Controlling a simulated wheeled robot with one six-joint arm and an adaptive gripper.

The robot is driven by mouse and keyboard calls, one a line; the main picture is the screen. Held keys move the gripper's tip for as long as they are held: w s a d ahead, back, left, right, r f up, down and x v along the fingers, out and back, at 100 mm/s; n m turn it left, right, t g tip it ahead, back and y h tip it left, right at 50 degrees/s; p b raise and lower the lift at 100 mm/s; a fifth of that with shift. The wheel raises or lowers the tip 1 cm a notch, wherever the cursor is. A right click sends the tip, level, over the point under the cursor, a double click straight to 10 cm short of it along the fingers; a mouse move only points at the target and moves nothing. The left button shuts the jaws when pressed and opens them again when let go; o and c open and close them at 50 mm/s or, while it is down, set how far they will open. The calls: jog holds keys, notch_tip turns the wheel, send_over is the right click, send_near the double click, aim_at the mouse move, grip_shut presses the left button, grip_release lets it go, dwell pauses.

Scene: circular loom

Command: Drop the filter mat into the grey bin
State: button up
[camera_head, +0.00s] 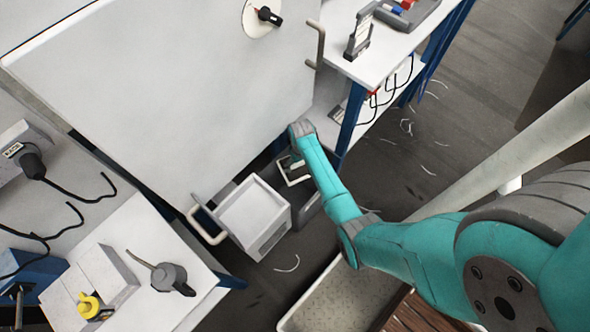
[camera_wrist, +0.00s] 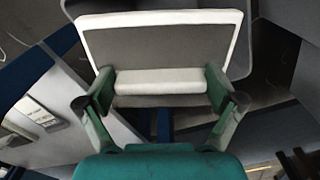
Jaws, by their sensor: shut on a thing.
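The filter mat, a grey panel with a white rim and a white strip across it (camera_wrist: 160,47), is held between the two fingers of my gripper (camera_wrist: 159,88). In the head view, part of the mat's white rim (camera_head: 296,181) shows below my gripper (camera_head: 293,160), and the arm hides the rest. The grey bin (camera_head: 308,207) stands on the floor under and beside the mat. In the wrist view a grey rim (camera_wrist: 251,25), apparently the bin's, surrounds the mat's far end. I cannot tell how far the mat is above or inside the bin.
A white box-shaped unit with an open top (camera_head: 256,216) stands directly left of the bin. A large pale panel (camera_head: 170,90) with a handle rises behind it. A workbench (camera_head: 375,55) is at the upper right. A patterned tray (camera_head: 340,296) is at the lower middle.

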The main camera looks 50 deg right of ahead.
jog(key=shift+f, duration=0.3)
jog(key=o, duration=0.9)
jog(key=shift+r, duration=0.1)
notch_tip(320, 180, up, 7)
jog(key=shift+r, duration=0.15)
jog(key=shift+s, duration=0.15)
